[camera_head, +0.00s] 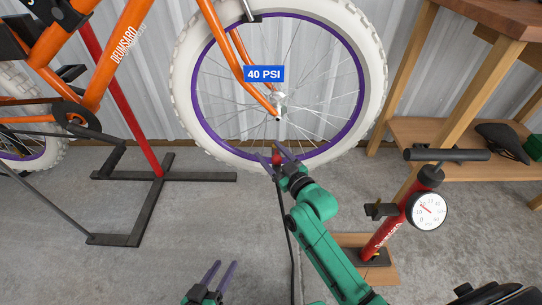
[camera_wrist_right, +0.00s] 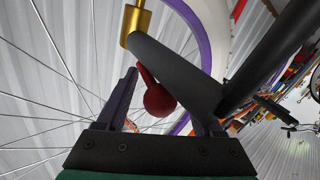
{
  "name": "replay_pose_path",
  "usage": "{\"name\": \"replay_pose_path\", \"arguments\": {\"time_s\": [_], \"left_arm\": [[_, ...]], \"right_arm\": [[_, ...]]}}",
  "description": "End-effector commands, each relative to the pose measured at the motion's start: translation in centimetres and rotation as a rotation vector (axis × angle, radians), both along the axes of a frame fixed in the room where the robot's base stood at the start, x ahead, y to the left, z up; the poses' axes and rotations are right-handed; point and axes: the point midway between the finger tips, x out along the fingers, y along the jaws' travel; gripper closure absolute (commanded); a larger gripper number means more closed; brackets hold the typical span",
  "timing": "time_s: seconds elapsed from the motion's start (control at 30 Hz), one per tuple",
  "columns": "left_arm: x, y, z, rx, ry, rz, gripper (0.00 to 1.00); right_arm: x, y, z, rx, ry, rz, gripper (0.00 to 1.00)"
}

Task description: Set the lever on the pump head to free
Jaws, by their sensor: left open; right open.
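The black pump head (camera_wrist_right: 180,78) sits at the bottom of the bicycle's front wheel, with a brass-coloured piece (camera_wrist_right: 137,24) at its end. Its red lever (camera_wrist_right: 158,97) ends in a ball and lies alongside the pump head; the ball also shows as a small red spot in the head view (camera_head: 276,159). My right gripper (camera_head: 270,151) is open around the lever and pump head, with the ball between its fingers in the right wrist view. I cannot tell whether a finger touches it. My left gripper (camera_head: 223,266) is open and empty, low over the floor.
The orange bicycle (camera_head: 98,45) stands on a black and red stand (camera_head: 136,205). A "40 PSI" label (camera_head: 264,74) shows over its front wheel (camera_head: 184,85). The red floor pump (camera_head: 398,222) with a gauge stands at right, before a wooden bench (camera_head: 402,75). A black hose (camera_head: 284,215) runs along the floor.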

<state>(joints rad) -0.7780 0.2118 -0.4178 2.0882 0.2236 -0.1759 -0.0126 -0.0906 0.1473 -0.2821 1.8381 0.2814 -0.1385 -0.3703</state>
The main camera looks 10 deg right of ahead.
Motion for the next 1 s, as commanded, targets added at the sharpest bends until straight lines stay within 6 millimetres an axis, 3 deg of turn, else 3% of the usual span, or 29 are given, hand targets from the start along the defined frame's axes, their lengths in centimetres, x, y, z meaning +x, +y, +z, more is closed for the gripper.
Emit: {"name": "replay_pose_path", "arguments": {"time_s": [0.17, 0.33, 0.37, 0.77, 1.0], "left_arm": [[0.0, 0.0, 0.1, 0.0, 0.0, 0.0, 0.5], [0.0, 0.0, 0.0, 0.0, 0.0, 0.0, 0.5], [0.0, 0.0, 0.0, 0.0, 0.0, 0.0, 0.5], [-0.1, 0.0, 0.6, 0.006, 0.01, -0.004, 0.5], [0.1, 0.5, 2.9, 0.051, 0.059, -0.025, 0.5]], "right_arm": [[0.0, 0.0, 0.0, 0.0, 0.001, 0.0, 0.31], [0.0, 0.0, 0.0, 0.0, 0.001, 0.0, 0.96], [0.0, 0.0, 0.0, 0.0, 0.001, 0.0, 1.0], [-0.1, 0.0, 0.0, 0.003, 0.017, 0.0, 1.0], [0.0, -0.1, 0.5, 0.014, 0.066, 0.0, 1.0]]}}
